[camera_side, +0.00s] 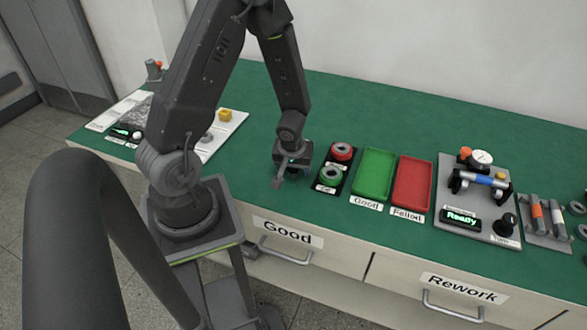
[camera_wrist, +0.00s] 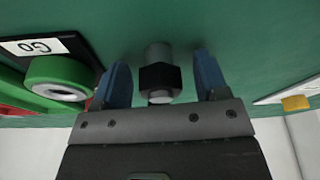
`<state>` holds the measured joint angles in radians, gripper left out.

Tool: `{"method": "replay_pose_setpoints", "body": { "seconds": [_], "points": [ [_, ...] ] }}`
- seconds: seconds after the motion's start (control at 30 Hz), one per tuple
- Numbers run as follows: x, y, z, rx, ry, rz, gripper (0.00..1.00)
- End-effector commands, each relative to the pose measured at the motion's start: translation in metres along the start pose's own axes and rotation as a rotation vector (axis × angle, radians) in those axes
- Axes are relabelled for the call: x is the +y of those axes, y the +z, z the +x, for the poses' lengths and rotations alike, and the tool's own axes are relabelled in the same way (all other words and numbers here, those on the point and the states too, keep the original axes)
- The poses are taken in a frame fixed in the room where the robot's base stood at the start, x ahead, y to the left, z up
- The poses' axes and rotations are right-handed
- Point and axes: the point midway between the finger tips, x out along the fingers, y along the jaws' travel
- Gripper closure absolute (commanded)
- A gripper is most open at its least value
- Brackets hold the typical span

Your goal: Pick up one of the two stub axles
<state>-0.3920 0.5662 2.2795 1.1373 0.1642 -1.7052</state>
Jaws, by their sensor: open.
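My gripper (camera_side: 290,160) is low over the green bench, left of the ring gauges, and its fine detail is too small to read in the side view. In the wrist view my gripper (camera_wrist: 162,60) has its two blue fingers apart. A second matching piece cannot be made out.
The green-ringed gauge (camera_side: 330,177) and red-ringed gauge (camera_side: 342,152) are just right of my gripper. Beyond them lie the green tray (camera_side: 374,176), red tray (camera_side: 411,184) and a measuring station (camera_side: 480,195). A white board (camera_side: 222,130) is at left. Bench behind my gripper is clear.

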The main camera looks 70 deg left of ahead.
Motion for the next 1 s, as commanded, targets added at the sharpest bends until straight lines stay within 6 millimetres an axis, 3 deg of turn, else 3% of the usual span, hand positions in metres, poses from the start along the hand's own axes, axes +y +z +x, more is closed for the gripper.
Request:
{"method": "replay_pose_setpoints", "body": {
  "seconds": [0.07, 0.67, 1.0],
  "points": [
    [0.0001, -0.0001, -0.0002, 0.000, 0.000, 0.000, 0.35],
    [0.0001, -0.0001, -0.0004, 0.000, 0.000, 0.000, 0.92],
    [0.0001, -0.0009, -0.0020, 0.002, 0.000, 0.000, 0.93]
  ]
}}
